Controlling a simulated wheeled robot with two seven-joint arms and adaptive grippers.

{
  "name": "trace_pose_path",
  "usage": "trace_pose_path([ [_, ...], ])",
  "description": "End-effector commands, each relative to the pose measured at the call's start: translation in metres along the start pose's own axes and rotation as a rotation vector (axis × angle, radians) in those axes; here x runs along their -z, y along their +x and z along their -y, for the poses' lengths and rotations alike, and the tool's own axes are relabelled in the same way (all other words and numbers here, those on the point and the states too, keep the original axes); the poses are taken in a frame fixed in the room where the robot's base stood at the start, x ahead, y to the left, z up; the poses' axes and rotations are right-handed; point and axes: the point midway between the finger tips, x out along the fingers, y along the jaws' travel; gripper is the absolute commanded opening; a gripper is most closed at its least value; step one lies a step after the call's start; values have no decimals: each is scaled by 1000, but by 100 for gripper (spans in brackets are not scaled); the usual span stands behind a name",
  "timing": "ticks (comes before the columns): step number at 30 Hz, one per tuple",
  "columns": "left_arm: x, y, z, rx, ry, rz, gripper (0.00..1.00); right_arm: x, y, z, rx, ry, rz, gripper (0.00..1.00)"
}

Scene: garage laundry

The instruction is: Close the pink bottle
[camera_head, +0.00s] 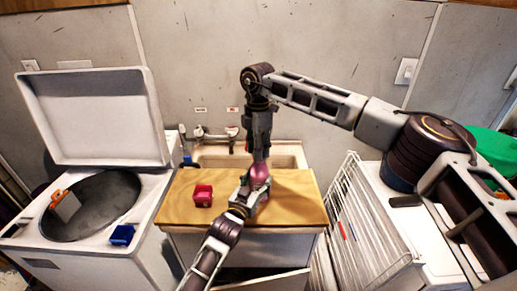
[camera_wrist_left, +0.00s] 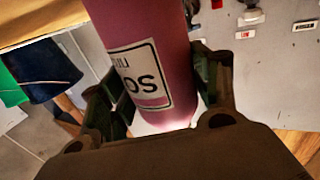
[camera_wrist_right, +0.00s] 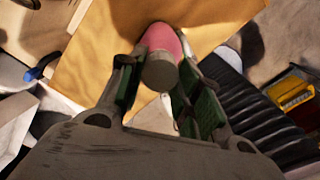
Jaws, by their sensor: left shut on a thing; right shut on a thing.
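The pink bottle (camera_head: 260,171) stands at the wooden counter top, in front of the sink. In the left wrist view the bottle (camera_wrist_left: 140,40) shows a white label with dark letters. My left gripper (camera_head: 250,193) is shut on its body from the front. My right gripper (camera_head: 260,157) points down from above and is shut on a grey cap (camera_wrist_right: 160,72). In the right wrist view the cap lies in line with the pink bottle top (camera_wrist_right: 161,38). I cannot tell whether the cap is seated on the neck.
A small red box (camera_head: 203,195) sits left on the wooden counter top (camera_head: 293,205). The sink (camera_head: 290,151) with its faucet is behind. An open-lidded washer (camera_head: 150,215) with a blue box (camera_head: 122,235) stands left. A white wire rack (camera_head: 365,235) stands right.

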Motion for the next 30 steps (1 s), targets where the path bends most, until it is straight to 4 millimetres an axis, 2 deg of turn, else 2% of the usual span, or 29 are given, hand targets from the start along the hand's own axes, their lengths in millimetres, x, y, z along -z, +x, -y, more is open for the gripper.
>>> trace_pose_path([
  [30,-1,0,-1,-1,2,1,0,1,-1,-3,-4,836,-1,25],
])
